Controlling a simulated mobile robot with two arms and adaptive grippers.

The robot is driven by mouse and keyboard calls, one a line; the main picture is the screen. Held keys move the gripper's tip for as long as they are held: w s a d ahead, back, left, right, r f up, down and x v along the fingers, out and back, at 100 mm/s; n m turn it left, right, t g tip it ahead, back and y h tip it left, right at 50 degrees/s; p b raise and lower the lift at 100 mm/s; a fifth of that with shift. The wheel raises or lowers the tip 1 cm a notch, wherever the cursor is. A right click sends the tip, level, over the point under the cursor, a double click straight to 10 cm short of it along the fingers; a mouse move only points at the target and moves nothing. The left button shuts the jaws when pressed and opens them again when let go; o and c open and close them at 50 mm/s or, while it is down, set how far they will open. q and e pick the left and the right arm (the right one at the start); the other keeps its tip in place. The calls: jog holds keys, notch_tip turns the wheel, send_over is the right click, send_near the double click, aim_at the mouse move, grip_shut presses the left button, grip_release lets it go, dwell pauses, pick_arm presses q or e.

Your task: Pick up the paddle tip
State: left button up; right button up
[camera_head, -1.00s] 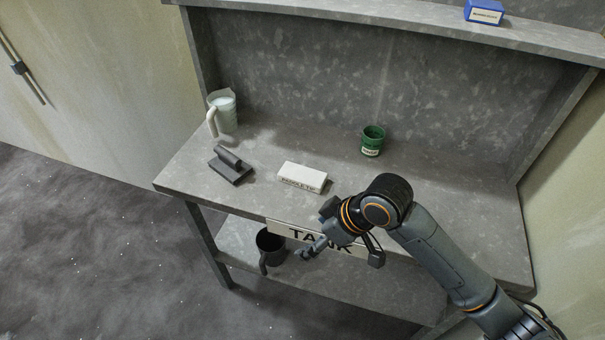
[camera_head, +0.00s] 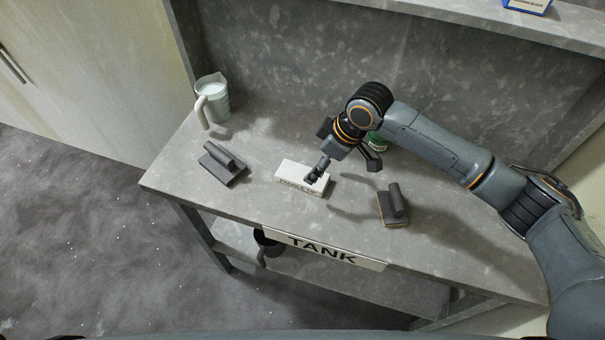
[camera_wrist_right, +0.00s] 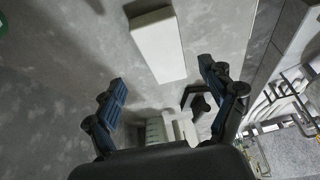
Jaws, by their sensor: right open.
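The paddle tip (camera_head: 291,178) is a white rectangular block with dark lettering on its front side. It lies flat near the middle of the grey table. In the right wrist view the white block (camera_wrist_right: 157,48) lies ahead of the fingers. My right gripper (camera_head: 343,172) is above the table, at the block's right end. One finger overlaps that end in the head view. The fingers are spread in the right wrist view (camera_wrist_right: 162,78), with nothing held between them. Contact with the block cannot be made out. My left gripper is not in view.
Dark handled blocks stand left (camera_head: 222,168) and right (camera_head: 394,208) of the paddle tip. A jug (camera_head: 215,100) is at the back left. A green cup (camera_head: 379,142) is partly behind my arm. A dark mug (camera_head: 266,243) sits on the lower shelf behind the TANK sign (camera_head: 320,249).

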aim_at(304, 175)
jog(key=x, duration=0.1)
jog(key=p+x, duration=0.1)
jog(key=x, duration=0.1)
jog(key=shift+a, duration=0.25)
jog(key=x, duration=0.3)
jog(key=shift+a+f+p, duration=0.3)
jog(key=shift+a+p, duration=0.05)
jog(key=shift+p, duration=0.05)
jog(key=shift+c, duration=1.3)
jog(key=c, duration=1.1)
jog(key=shift+c, duration=0.4)
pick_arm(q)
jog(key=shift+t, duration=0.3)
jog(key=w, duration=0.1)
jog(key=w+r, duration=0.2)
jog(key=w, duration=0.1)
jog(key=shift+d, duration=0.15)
pick_arm(e)
jog(key=shift+r, duration=0.15)
